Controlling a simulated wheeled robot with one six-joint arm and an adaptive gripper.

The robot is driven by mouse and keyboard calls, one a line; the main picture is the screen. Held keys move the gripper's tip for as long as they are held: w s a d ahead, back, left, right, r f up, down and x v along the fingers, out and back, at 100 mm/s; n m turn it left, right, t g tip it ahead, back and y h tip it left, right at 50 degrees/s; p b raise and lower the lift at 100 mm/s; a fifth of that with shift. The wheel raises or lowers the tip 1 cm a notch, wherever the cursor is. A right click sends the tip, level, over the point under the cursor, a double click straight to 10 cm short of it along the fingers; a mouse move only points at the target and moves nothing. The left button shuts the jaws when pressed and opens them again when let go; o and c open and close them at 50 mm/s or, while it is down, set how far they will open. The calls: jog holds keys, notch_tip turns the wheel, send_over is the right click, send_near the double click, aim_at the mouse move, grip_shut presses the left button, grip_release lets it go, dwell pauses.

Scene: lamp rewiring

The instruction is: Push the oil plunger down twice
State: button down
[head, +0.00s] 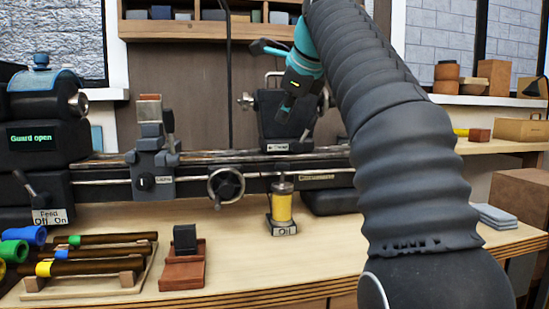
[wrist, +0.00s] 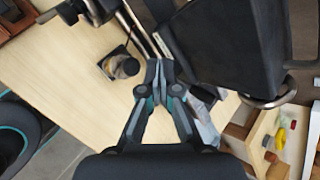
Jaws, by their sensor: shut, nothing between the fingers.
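The oiler (head: 282,207) is a small pot with a yellow body on a dark, labelled base, standing on the bench in front of the lathe. Its dark plunger (head: 282,181) stands up on top. In the wrist view the oiler (wrist: 123,67) shows from above, left of my fingertips. My gripper (head: 284,115) is shut and empty, pointing down, high above the oiler and in front of the tailstock (head: 268,120). It also shows in the wrist view (wrist: 160,70), fingertips together and apart from the oiler.
The lathe's handwheel (head: 226,186) is left of the oiler, and the bed runs behind it. A red-brown block stand (head: 183,275) and a wooden rack (head: 85,285) with several coloured-handled tools lie at front left. Grey slabs (head: 495,216) lie at right. Bench before the oiler is clear.

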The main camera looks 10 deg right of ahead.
aim_at(283, 164)
jog(key=shift+w+r+m, duration=0.6)
jog(key=shift+w+r, duration=0.1)
jog(key=shift+w, duration=0.1)
jog(key=shift+f, duration=1.5)
jog(key=shift+f+b, duration=1.75)
jog(key=shift+f, duration=1.15)
jog(key=shift+f, duration=0.15)
jog(key=shift+f, duration=0.25)
